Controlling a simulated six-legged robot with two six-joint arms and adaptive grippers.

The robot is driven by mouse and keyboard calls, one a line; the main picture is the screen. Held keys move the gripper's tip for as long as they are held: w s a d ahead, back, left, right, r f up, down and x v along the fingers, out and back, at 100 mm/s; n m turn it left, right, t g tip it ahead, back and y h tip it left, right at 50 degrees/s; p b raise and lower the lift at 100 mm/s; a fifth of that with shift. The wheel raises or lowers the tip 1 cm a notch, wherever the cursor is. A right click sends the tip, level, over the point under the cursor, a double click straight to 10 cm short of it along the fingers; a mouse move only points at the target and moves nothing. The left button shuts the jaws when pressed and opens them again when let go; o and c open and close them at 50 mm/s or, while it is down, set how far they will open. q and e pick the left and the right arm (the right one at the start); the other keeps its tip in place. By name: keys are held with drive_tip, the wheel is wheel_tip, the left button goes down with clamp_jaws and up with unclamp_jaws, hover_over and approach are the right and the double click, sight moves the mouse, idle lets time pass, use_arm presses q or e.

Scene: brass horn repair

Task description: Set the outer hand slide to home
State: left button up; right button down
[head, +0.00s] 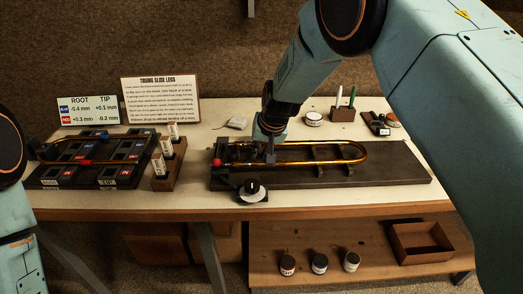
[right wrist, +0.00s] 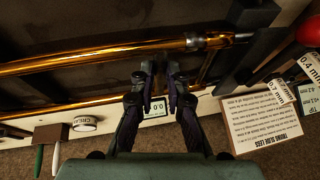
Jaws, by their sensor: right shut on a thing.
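The outer hand slide (head: 335,143) is a long U of brass tube lying along a dark board (head: 400,171), with its bow toward the right. Its tubes also cross the right wrist view (right wrist: 90,56). My right gripper (head: 270,153) is down at the slide's left part, its fingers (right wrist: 159,70) close together and shut on the slide. The exact spot gripped is hidden between the fingers. My left gripper is out of view; only part of my left arm shows at the left edge.
A red ball (head: 217,162) is at the board's left end, with a black knob (head: 252,187) in front. A dark block rack (head: 90,175) and cards stand left. A jar (head: 313,118) and pens stand behind. A lower shelf holds several jars and an open box (head: 420,243).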

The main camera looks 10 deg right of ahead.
drive_tip(key=shift+a, duration=0.15)
drive_tip(key=c, duration=1.7)
unclamp_jaws()
drive_tip(key=o, duration=0.4)
drive_tip(key=shift+a, duration=0.25)
drive_tip(key=shift+c, duration=0.2)
drive_tip(key=shift+d, duration=0.15)
drive_tip(key=shift+d, duration=0.15)
drive_tip(key=shift+s+r, duration=0.1)
drive_tip(key=shift+r, duration=0.25)
drive_tip(key=a+v, duration=0.1)
drive_tip(key=v, duration=1)
drive_tip(key=shift+s+d, duration=0.15)
drive_tip(key=shift+d, duration=0.15)
